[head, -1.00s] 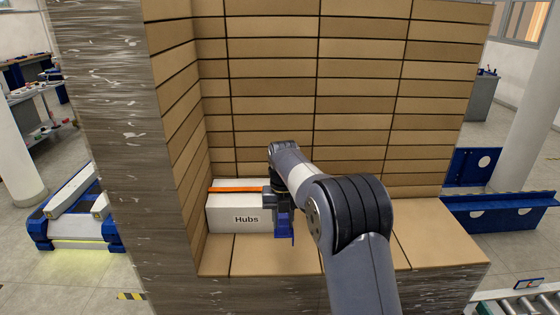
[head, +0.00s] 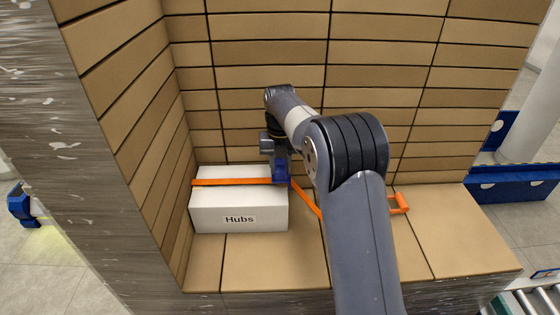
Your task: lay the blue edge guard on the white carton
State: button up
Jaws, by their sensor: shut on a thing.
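The white carton (head: 238,212), labelled "Hubs", sits in the left corner of the recess on a ledge of brown boxes. An orange strap (head: 235,182) lies across its top. My gripper (head: 279,161) is at the carton's upper right edge and is shut on the blue edge guard (head: 281,172). The guard is at the carton's right top edge, close to the strap. I cannot tell whether it touches the carton, and my gripper and arm hide part of it.
The strap runs on down to the right behind my arm, and an orange end (head: 400,204) shows on the ledge. Stacked brown boxes (head: 385,80) wall the back and left. The right of the ledge (head: 450,235) is bare.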

jog(key=shift+r+p, duration=0.2)
jog(key=shift+p, duration=0.35)
jog(key=b, duration=0.2)
send_over(280, 187)
jog(key=shift+f, duration=2.05)
jog(key=shift+f+b, duration=0.35)
jog(key=shift+f, duration=0.35)
jog(key=o, duration=1.1)
jog(key=shift+r, duration=0.1)
notch_tip(280, 187, up, 11)
jog(key=shift+f+b, duration=0.2)
jog(key=shift+b, duration=0.45)
